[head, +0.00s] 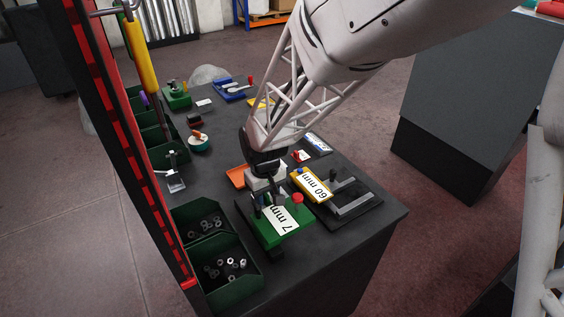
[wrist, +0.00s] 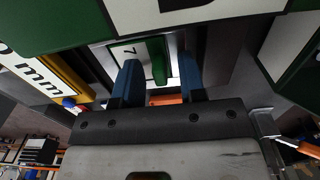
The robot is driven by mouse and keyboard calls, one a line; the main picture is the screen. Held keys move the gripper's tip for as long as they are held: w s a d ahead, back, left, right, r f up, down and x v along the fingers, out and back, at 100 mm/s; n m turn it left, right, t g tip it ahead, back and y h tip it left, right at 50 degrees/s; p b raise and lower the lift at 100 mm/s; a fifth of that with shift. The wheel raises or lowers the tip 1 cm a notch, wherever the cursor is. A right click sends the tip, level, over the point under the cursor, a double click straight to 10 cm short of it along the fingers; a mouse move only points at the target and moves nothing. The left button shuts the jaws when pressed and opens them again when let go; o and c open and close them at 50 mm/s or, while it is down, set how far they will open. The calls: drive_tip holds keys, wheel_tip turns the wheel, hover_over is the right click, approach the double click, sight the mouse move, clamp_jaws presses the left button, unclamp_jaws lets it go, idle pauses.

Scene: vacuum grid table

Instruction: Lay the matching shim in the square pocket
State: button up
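My gripper (head: 268,196) is low over the near part of the table, at the back edge of a green block (head: 264,231) labelled "7 mm". In the wrist view its two blue fingers (wrist: 158,68) stand apart, with a narrow green upright tab (wrist: 158,56) between them. Gaps show on both sides of the tab. Behind the tab is a white face marked "7" with a green edge (wrist: 125,52); it looks like the shim, but its seating is hidden. The green block (wrist: 55,22) also fills the top of the wrist view. I cannot make out the square pocket.
A yellow block (head: 300,182) labelled "60 mm" and a dark plate with grey bars (head: 352,206) stand to the right. A red knob (head: 297,198) rises beside the green block. An orange piece (head: 237,177) lies left of my gripper. Green bins (head: 240,283) line the left edge.

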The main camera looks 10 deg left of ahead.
sight(266, 195)
wheel_tip(266, 195, up, 12)
idle(0.7)
drive_tip(key=shift+r, duration=0.1)
idle(0.4)
drive_tip(key=s+d+r+m+t, duration=0.1)
drive_tip(key=s+d+r+m, duration=0.2)
drive_tip(key=d, duration=0.7)
drive_tip(key=s+d+r+m, duration=0.1)
drive_tip(key=s+d+r, duration=0.25)
drive_tip(key=d, duration=0.55)
drive_tip(key=s+d+r+m+t, duration=0.15)
drive_tip(key=s+d, duration=0.25)
drive_tip(key=d, duration=0.6)
drive_tip(key=s+d+m, duration=0.3)
drive_tip(key=s+d, duration=0.4)
drive_tip(key=s, duration=0.1)
drive_tip(key=shift+s+m, duration=0.35)
